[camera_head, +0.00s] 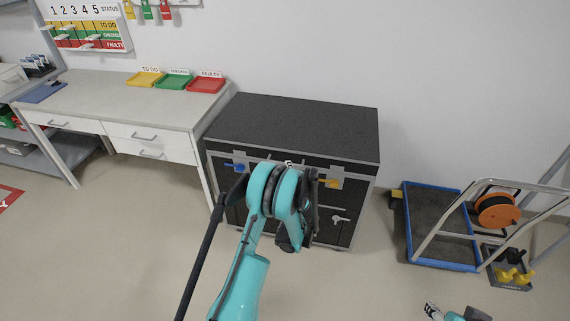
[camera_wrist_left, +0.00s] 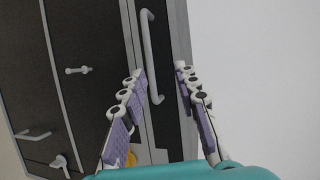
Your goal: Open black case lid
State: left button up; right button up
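The black case (camera_head: 305,115) stands at the middle of the head view with its dark lid flat and closed. A blue latch (camera_head: 234,167) and a yellow latch (camera_head: 333,184) show on its front. My left gripper (camera_head: 310,205) is in front of the case and hides part of its front. In the left wrist view, the left gripper (camera_wrist_left: 160,82) is open and empty, and a grey bar handle (camera_wrist_left: 149,45) on the case runs between its fingers. Contact cannot be told. My right gripper (camera_head: 432,311) shows only partly at the bottom edge.
A workbench (camera_head: 105,95) with yellow, green and red trays stands to the left of the case. A blue-edged trolley (camera_head: 425,222) with an orange reel (camera_head: 497,209) stands at right. Floor between case and trolley is clear.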

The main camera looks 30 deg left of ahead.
pick_arm(q)
jog(key=shift+m, duration=0.3)
jog(key=x, duration=0.3)
jog(key=f+b+x, duration=0.1)
jog(key=x, duration=0.1)
jog(key=f+b+x, duration=0.1)
jog(key=x, duration=0.2)
jog(key=shift+a, duration=0.2)
grip_shut()
